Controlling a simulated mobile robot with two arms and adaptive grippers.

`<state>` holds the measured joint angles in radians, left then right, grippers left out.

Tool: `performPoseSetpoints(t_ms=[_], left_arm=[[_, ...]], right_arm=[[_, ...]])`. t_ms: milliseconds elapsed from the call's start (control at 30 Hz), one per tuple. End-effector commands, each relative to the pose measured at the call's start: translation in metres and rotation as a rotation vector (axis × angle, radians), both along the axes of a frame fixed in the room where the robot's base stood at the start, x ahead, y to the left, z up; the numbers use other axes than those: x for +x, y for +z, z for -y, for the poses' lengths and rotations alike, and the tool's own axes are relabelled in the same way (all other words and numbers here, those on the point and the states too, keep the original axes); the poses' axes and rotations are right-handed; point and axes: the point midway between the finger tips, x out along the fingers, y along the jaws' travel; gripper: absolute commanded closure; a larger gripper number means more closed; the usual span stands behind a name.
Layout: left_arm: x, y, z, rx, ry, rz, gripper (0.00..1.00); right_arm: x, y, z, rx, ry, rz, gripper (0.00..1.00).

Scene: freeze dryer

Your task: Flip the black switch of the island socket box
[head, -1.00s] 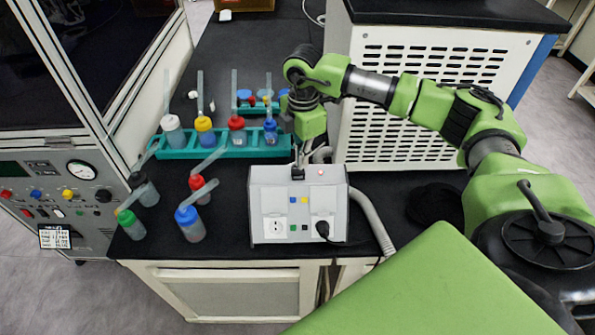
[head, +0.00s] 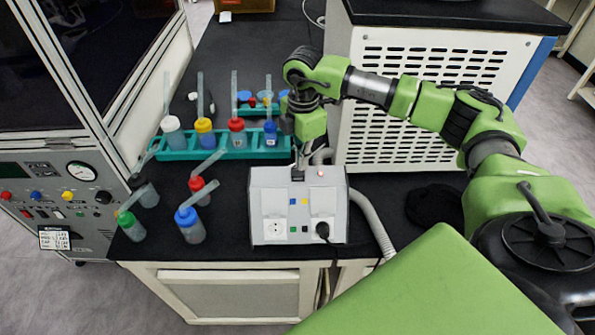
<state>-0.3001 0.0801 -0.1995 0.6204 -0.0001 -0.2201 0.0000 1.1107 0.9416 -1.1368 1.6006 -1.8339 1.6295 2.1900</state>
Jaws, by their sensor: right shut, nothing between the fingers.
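The island socket box (head: 276,206) is a light grey box near the front edge of the black bench. Its front face carries a socket, small coloured squares and a black plug. A red light (head: 320,173) shows on its top. The black switch (head: 297,177) is at the box's top, left of the red light and partly hidden by the gripper. My right gripper (head: 299,168) points down at the switch, shut and empty. I cannot tell whether it touches the switch. My left gripper is not in view.
Wash bottles, one with a blue cap (head: 190,226), stand left of the box. A teal rack (head: 222,154) with more bottles stands behind. A grey hose (head: 372,222) runs along the box's right side. A white vented unit (head: 425,105) stands at the back right.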

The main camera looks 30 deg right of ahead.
Motion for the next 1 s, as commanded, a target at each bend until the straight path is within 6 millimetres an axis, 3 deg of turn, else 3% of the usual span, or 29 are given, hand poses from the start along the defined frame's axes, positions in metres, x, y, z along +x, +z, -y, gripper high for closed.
performPoseSetpoints(t_ms=[1000], left_arm=[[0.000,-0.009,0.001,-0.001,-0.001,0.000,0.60]], right_arm=[[0.000,-0.013,0.000,0.000,0.000,0.000,1.00]])
